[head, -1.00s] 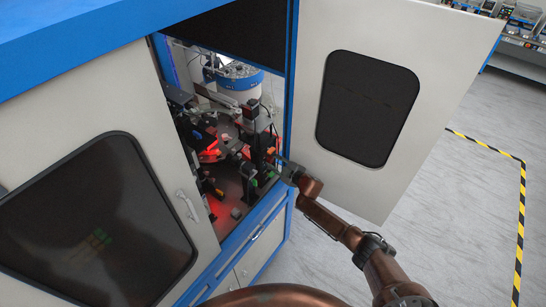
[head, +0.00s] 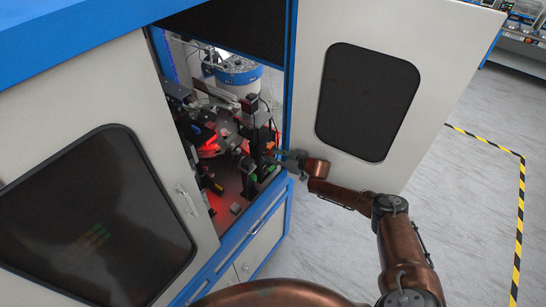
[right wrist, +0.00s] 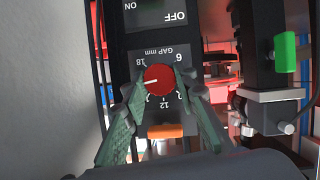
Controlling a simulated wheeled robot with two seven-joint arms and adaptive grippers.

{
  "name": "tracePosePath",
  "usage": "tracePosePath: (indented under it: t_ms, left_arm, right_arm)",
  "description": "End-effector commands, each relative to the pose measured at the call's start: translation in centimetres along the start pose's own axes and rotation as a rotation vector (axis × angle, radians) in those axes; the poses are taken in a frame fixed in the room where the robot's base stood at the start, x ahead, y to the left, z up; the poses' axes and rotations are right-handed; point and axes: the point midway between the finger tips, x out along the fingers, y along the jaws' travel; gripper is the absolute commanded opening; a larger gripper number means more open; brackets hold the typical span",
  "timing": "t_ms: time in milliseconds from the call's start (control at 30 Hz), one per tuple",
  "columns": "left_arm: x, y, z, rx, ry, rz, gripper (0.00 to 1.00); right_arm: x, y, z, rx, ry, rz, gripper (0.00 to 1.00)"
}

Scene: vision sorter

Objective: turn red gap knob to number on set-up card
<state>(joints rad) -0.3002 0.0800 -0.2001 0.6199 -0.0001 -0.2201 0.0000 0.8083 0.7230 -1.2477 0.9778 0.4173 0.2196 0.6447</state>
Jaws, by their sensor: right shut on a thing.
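The red gap knob (right wrist: 158,79) shows in the right wrist view on a dark panel (right wrist: 117,47) marked "GAP mm", with the numbers 6, 12 and 18 upside down around it. Its white pointer line points to picture left, between 18 and a partly covered number. My right gripper (right wrist: 162,86) is shut on the knob, one green-grey finger on each side. In the head view my right gripper (head: 283,157) reaches into the cabinet opening from the right; the knob is too small to make out there. I cannot make out a set-up card. My left gripper is not in view.
An open cabinet door (head: 437,60) stands behind my right arm; a closed door (head: 160,165) is on the left. An orange part (right wrist: 165,131) sits below the knob. A green-tipped device (right wrist: 285,52) stands to its right. The grey floor (head: 470,220) at right is clear.

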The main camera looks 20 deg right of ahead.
Motion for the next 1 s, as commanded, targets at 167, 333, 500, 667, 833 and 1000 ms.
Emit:
tracePosePath:
  t_ms: [167, 333, 500, 667, 833, 1000]
  left_arm:
    - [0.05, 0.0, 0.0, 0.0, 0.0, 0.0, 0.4]
    - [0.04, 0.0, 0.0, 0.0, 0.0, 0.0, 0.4]
    - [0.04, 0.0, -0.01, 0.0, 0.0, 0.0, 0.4]
    - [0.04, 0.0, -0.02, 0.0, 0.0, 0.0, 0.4]
    - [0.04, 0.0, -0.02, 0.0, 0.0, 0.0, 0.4]
    - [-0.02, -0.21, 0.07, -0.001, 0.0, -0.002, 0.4]
  right_arm:
    - [-0.05, 0.13, 0.06, 0.008, -0.001, -0.001, 0.02]
    - [-0.04, 0.12, 0.03, 0.007, -0.001, -0.001, 0.02]
    - [-0.03, 0.11, 0.0, 0.006, -0.001, -0.001, 0.32]
    - [-0.01, 0.06, -0.03, 0.006, 0.0, -0.002, 0.43]
    - [-0.04, 0.14, -0.05, 0.006, 0.0, -0.001, 0.44]
    - [-0.07, 0.18, -0.06, 0.003, 0.0, 0.001, 0.44]
